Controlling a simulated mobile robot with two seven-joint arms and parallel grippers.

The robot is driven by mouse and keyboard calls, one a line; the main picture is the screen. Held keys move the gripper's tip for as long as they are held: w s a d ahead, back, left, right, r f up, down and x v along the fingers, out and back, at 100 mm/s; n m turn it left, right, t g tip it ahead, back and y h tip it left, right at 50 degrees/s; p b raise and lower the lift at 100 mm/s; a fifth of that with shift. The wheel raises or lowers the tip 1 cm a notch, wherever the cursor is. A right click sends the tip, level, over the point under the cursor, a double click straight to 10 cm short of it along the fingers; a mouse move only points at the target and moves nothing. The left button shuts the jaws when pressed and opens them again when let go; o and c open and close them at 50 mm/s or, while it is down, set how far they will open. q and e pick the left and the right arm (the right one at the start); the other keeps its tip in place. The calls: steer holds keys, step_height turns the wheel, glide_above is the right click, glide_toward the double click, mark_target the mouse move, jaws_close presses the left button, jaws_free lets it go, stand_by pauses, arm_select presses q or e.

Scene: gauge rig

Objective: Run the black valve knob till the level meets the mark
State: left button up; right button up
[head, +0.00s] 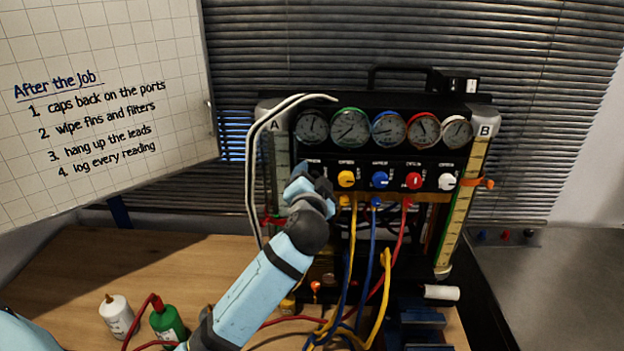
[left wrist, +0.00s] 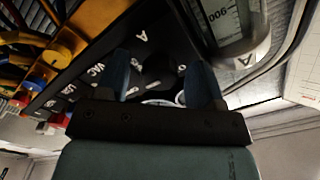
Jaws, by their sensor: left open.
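The gauge rig (head: 400,160) has a row of dial gauges above coloured knobs. The black valve knob is hidden behind my left gripper (head: 312,180) in the head view; in the left wrist view I cannot clearly pick it out against the dark panel. My left gripper (left wrist: 160,64) is open, its fingers spread in front of the panel's left end. Sight tube B (head: 468,195) has an orange marker (head: 486,183). I cannot read either level. My right gripper is out of view.
Yellow (head: 346,178), blue (head: 380,179), red (head: 414,180) and white (head: 447,181) knobs line the panel. Coloured hoses (head: 384,300) hang below. A white bottle (head: 116,315) and a green bottle (head: 167,322) stand on the bench. A whiteboard (head: 110,100) stands left.

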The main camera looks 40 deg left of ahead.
arm_select(q)
steer(key=c, duration=0.9)
steer(key=n+b, duration=0.3)
steer(key=n, duration=0.2)
steer(key=shift+b, duration=0.3)
steer(key=o, duration=0.9)
